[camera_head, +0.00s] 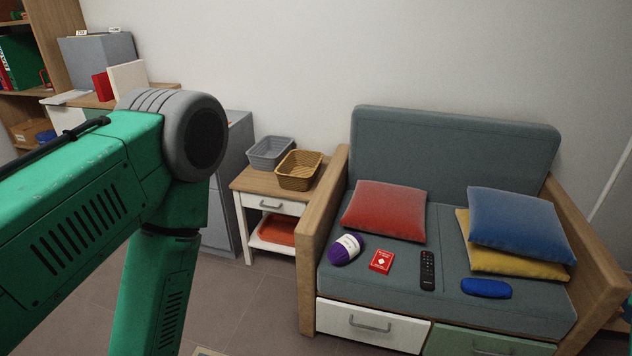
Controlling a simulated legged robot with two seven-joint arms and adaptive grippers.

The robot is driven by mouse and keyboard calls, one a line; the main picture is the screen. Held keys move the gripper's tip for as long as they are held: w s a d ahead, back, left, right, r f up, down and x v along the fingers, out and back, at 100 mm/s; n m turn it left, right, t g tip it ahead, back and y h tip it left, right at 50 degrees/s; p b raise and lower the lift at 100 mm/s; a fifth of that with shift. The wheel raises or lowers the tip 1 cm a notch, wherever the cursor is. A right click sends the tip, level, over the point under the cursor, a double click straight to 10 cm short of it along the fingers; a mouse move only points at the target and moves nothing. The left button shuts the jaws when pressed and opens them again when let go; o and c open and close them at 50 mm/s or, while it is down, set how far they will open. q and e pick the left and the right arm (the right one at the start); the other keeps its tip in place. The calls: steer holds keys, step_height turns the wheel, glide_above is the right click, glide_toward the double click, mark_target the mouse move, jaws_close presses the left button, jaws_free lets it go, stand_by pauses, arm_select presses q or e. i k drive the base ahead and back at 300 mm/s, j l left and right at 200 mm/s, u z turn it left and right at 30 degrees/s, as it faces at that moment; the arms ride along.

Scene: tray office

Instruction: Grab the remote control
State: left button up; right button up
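The remote control (427,270) is a slim black bar with small buttons. It lies on the grey-green seat of the sofa (445,145), near the front edge and right of a red card box (381,261). My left arm, green with a grey joint, fills the left of the head view. Its lower link runs down out of the picture, so my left gripper is not visible. My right gripper is not visible either. Nothing covers the remote control.
A purple yarn ball (345,249) and a blue case (486,287) lie on the seat beside red (385,210), blue (520,230) and yellow (490,255) cushions. The sofa has wooden armrests. A side table (242,182) holds a grey basket (269,152) and a tan basket (299,170).

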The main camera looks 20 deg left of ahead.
mark_target(428, 265)
steer(key=i+l+z, duration=0.2)
steer(key=i+z, duration=0.15)
steer(key=i+l+z, duration=0.15)
steer(key=i+z, duration=0.55)
